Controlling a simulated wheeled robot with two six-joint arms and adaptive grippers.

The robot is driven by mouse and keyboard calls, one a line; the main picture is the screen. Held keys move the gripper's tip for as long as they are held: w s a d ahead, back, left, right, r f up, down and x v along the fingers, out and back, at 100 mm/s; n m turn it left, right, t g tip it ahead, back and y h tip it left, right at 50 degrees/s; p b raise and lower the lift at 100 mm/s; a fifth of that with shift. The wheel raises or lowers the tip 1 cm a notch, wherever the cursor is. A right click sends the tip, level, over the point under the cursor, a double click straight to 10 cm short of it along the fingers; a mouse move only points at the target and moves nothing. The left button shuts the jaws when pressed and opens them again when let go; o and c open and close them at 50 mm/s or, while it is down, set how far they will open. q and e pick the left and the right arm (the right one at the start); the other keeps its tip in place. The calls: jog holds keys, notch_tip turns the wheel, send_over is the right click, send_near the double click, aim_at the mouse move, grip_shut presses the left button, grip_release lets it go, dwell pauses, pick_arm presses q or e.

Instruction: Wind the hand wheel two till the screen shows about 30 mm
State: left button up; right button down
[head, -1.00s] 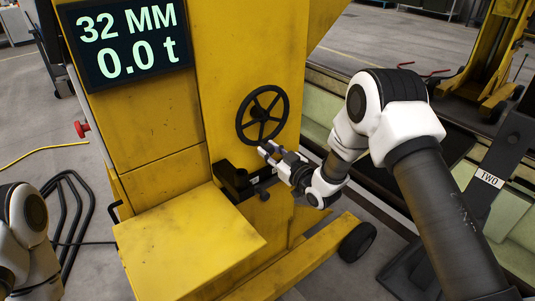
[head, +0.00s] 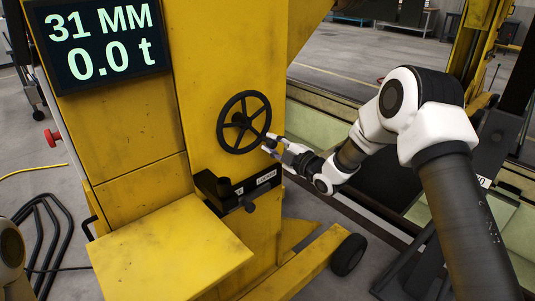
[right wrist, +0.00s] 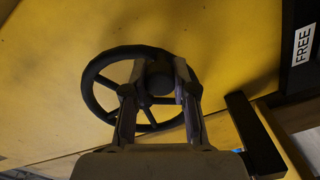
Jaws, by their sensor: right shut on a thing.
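The black hand wheel (head: 244,122) is mounted on the front of the yellow lifting jack (head: 140,130). The screen (head: 97,42) at the top left of the jack reads 31 MM and 0.0 t. My right gripper (head: 270,144) is at the lower right of the wheel's rim. In the right wrist view the hand wheel (right wrist: 105,70) shows behind the fingers, and the gripper (right wrist: 155,85) is shut on the wheel's dark round handle knob (right wrist: 157,76). Only a piece of my left arm shows at the lower left edge of the head view; its gripper is out of view.
Below the wheel is a black bracket (head: 238,190) with a label; a label reading FREE (right wrist: 303,45) shows in the right wrist view. A yellow box ledge (head: 170,250) juts out at the front. A red knob (head: 53,138) sits on the jack's left side.

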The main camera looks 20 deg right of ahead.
jog(key=shift+w+d+r+n+b, duration=0.25)
jog(key=shift+d+r+n, duration=0.25)
jog(key=shift+n, duration=0.45)
jog(key=shift+w+d+r+n+b, duration=0.1)
jog(key=shift+d+r+n+b, duration=0.35)
jog(key=shift+n, duration=0.5)
jog(key=shift+r, duration=0.15)
jog(key=shift+a, duration=0.1)
jog(key=c, duration=0.9)
grip_release()
jog(key=v, duration=1.2)
